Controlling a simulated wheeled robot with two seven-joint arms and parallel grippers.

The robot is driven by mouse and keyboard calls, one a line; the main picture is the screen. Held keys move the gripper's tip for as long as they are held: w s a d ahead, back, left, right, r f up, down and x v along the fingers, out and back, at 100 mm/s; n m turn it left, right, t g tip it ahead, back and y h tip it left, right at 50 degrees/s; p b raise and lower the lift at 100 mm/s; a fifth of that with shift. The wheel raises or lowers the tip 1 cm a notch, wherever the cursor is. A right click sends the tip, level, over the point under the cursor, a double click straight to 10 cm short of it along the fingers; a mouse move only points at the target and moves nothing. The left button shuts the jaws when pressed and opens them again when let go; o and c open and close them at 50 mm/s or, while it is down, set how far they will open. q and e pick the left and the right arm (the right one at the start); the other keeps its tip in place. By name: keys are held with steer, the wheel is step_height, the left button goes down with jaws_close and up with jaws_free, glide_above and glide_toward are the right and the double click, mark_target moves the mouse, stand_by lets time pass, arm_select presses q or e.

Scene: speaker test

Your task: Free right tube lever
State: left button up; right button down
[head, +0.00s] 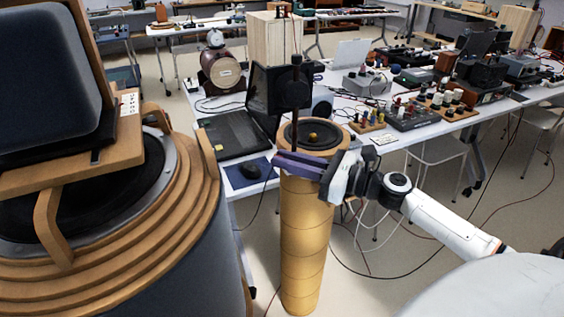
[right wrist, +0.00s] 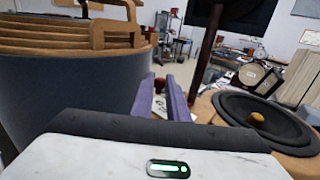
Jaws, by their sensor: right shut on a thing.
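The right tube (head: 305,240) is a tan upright column with a black speaker cone and yellow cap (head: 313,135) on top; the cone also shows in the right wrist view (right wrist: 262,122). A dark upright rod (head: 295,92) rises at the tube's back left edge, and shows in the right wrist view (right wrist: 207,45). My right gripper (head: 282,163) reaches across the tube's front near its rim, purple fingers pointing left. In the right wrist view, a small dark red knob (right wrist: 160,85) shows between the fingertips, apparently the lever's end; the rest of the lever is hidden. My left gripper is out of view.
Behind the tube stands a white table (head: 385,140) with a laptop (head: 240,135), a mouse (head: 251,169) and electronics. Cables (head: 370,272) lie on the floor.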

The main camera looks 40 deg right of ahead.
steer(key=shift+s+d+n+g+y+b, duration=0.1)
steer(key=shift+d+n+g+y+b, duration=0.2)
steer(key=shift+n+g+y, duration=0.4)
steer(key=shift+d+n+g+y+b, duration=0.15)
steer(key=shift+d+n+g+y, duration=0.25)
steer(key=shift+y, duration=0.5)
steer(key=shift+a, duration=0.15)
steer(key=shift+y, duration=0.3)
steer(key=c, duration=1.7)
jaws_free()
steer(key=shift+s, duration=0.1)
steer(key=b+v, duration=0.1)
steer(key=v, duration=0.9)
steer(key=shift+r, duration=0.1)
steer(key=shift+s, duration=0.15)
